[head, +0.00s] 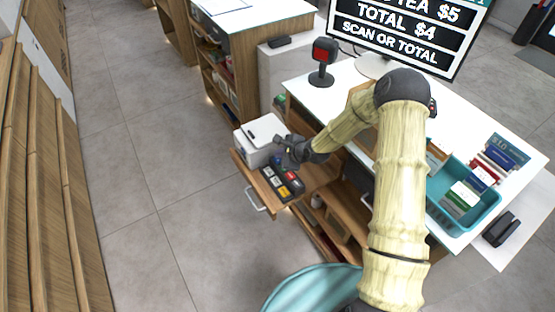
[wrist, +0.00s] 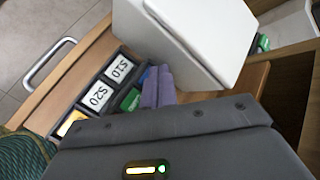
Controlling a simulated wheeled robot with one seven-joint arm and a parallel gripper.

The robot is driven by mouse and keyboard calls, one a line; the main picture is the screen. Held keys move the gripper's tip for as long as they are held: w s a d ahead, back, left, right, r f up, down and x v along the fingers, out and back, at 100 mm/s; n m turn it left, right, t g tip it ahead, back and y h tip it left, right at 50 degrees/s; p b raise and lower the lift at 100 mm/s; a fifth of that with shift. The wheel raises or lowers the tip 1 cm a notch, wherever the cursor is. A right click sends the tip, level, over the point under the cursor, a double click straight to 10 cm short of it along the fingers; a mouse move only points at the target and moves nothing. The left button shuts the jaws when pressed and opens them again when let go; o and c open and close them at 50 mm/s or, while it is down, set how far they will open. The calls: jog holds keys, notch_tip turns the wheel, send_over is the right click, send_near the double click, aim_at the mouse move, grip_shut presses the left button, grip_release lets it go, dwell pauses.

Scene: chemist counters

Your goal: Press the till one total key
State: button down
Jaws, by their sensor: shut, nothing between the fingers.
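The till one keypad (head: 270,184) is a dark block of coloured and white keys on a pulled-out wooden shelf (head: 250,172). In the wrist view its white keys read $10 (wrist: 119,68) and $20 (wrist: 97,95). I cannot read which one is the total key. My gripper (head: 287,158) is shut and empty, over the keypad's far end near the white box.
A white box (head: 258,136) stands right behind the keypad. The till screen (head: 405,30) reads "TOTAL $4" and "SCAN OR TOTAL". A black scanner (head: 322,62) and a teal tray (head: 480,212) are on the counter. The floor left of the shelf is clear.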

jog(key=shift+f, duration=0.45)
jog(key=shift+f+b, duration=0.35)
dwell(0.9)
jog(key=shift+r+p, duration=0.65)
jog(key=shift+r, duration=0.15)
jog(key=shift+r, duration=0.1)
jog(key=shift+r+p, duration=1.95)
jog(key=shift+r, duration=0.5)
